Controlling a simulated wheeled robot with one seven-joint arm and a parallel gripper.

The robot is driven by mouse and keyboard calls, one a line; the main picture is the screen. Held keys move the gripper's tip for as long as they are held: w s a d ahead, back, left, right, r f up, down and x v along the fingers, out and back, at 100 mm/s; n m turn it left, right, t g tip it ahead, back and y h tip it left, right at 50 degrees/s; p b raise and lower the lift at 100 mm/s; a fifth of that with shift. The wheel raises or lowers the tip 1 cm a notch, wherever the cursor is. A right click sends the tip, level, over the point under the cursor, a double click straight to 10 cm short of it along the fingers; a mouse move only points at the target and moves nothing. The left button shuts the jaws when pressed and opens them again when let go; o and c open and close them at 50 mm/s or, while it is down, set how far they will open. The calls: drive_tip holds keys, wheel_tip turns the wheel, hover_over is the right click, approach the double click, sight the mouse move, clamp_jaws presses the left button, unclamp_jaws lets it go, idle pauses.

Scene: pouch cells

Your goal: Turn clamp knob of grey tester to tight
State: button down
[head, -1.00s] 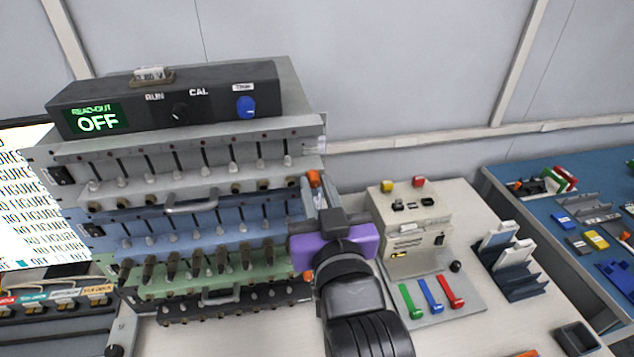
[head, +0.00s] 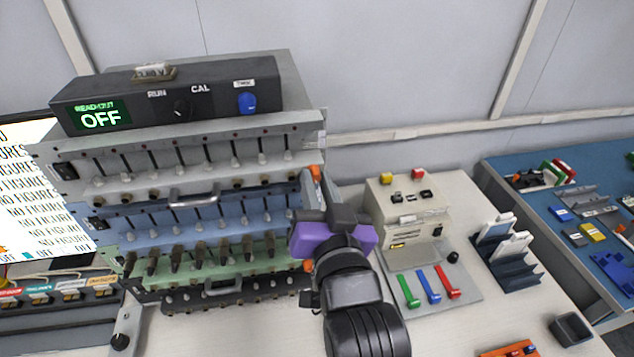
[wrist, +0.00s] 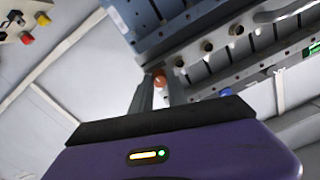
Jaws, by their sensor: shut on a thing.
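The grey tester (head: 215,172) is the upper light-grey unit in the rack, with a row of sliders and a handle below. An orange clamp knob (head: 315,172) is at its right end; it also shows in the wrist view (wrist: 158,80). My gripper (head: 317,182), with a purple body, reaches up to it from the front right. In the wrist view its two fingers (wrist: 157,88) are shut on the orange knob at their tips. The fingers hide much of the knob, and I cannot read its setting.
Blue (head: 200,220) and green (head: 205,262) testers sit below; another orange knob (head: 307,265) is close to my gripper. A black read-out box (head: 215,98) on top shows OFF. A beige machine (head: 400,215) with coloured levers stands to the right, beside a dark rack (head: 515,272).

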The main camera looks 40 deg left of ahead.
drive_tip(key=shift+f, duration=0.15)
drive_tip(key=c, duration=1.3)
unclamp_jaws()
drive_tip(key=shift+b+v, duration=1.05)
drive_tip(key=shift+v, duration=2.85)
